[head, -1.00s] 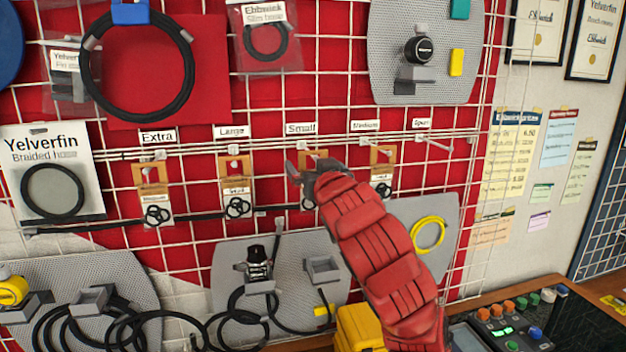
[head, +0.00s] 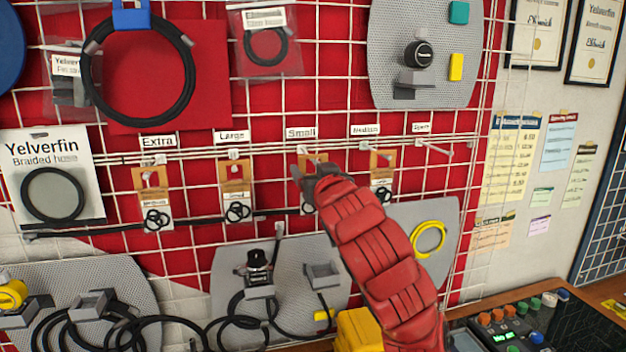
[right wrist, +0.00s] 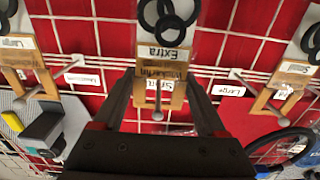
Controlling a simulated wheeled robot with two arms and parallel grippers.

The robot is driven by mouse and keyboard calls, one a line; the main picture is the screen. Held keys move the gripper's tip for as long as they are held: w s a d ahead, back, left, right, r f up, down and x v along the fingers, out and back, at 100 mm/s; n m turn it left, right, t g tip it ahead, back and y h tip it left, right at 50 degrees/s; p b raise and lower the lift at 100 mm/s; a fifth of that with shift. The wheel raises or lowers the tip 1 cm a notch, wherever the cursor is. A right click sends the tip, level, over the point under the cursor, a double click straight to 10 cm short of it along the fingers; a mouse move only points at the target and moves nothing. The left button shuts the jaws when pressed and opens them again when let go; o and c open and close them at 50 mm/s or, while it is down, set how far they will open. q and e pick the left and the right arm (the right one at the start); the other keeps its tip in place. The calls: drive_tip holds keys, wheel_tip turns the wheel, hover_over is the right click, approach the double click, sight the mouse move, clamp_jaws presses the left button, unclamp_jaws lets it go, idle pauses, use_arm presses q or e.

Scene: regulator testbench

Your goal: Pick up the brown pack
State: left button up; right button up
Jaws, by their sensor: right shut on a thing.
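The brown pack (head: 314,159) hangs at the hook under the "Small" sign, on the wire grid wall. It is a tan card with black rings, mostly hidden behind my right gripper (head: 308,173) in the head view. In the right wrist view the pack (right wrist: 178,72) appears upside down between the two dark fingers (right wrist: 165,95), and its label seems to read "Extra". My right gripper is shut on it. The hook's tip shows at the card's cut-out, so the pack is still around or very near the hook. My left gripper is not in view.
Similar brown packs hang at the "Extra" (head: 153,197), "Large" (head: 236,190) and "Medium" (head: 382,175) hooks. The "Spare" hook (head: 434,147) is empty. Grey perforated panels (head: 285,300) with fittings and hoses are below. A control panel (head: 520,325) is at lower right.

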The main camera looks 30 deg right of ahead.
drive_tip(key=shift+r+b, duration=0.6)
drive_tip(key=shift+r, duration=0.05)
drive_tip(key=b+v, duration=0.7)
drive_tip(key=v, duration=1.1)
drive_tip(key=shift+w+a, duration=0.1)
